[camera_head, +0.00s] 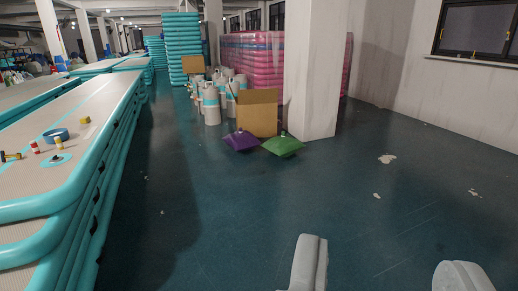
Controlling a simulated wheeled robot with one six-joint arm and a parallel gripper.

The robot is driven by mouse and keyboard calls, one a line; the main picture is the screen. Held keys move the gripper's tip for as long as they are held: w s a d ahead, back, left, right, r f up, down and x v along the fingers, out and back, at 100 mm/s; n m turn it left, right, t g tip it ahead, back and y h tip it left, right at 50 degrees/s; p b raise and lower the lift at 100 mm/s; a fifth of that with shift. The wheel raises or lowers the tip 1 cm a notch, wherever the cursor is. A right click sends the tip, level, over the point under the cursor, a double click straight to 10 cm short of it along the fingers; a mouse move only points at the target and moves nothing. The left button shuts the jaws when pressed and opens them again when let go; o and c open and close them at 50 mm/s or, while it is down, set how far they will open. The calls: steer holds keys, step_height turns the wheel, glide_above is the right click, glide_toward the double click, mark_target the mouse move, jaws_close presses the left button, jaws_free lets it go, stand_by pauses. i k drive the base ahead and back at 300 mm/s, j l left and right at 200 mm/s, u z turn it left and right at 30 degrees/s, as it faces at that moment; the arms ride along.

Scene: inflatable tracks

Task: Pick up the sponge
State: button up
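A small yellow-brown block (85,120), which looks like the sponge, lies on top of the stacked inflatable track (95,100) at the left. It is small in view, so I cannot be sure what it is. My gripper (386,252) is at the bottom right, with its two pale fingers wide apart and nothing between them. It is far from the block, over the open floor to its right.
Near the block on the track are a blue ring (56,135), small red-and-white items (35,148) and a yellow-and-dark item (10,156). A purple cushion (241,141), a green cushion (283,146) and a cardboard box (257,113) stand by a white pillar (314,70). The middle floor is clear.

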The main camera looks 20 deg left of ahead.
mark_target(85, 120)
steer(key=i+j+u, duration=0.2)
steer(key=i+u, duration=0.2)
steer(key=i, duration=0.15)
steer(key=i+u, duration=0.4)
steer(key=i, duration=0.2)
steer(key=i+l+u, duration=0.1)
steer(key=i+u, duration=0.3)
steer(key=i, duration=0.2)
steer(key=i+u, duration=0.15)
steer(key=i, duration=0.7)
steer(key=i+l+u, duration=0.15)
steer(key=i, duration=0.7)
steer(key=i+u, duration=0.4)
steer(key=i+l+u, duration=0.4)
steer(key=i, duration=0.2)
steer(key=j, duration=0.1)
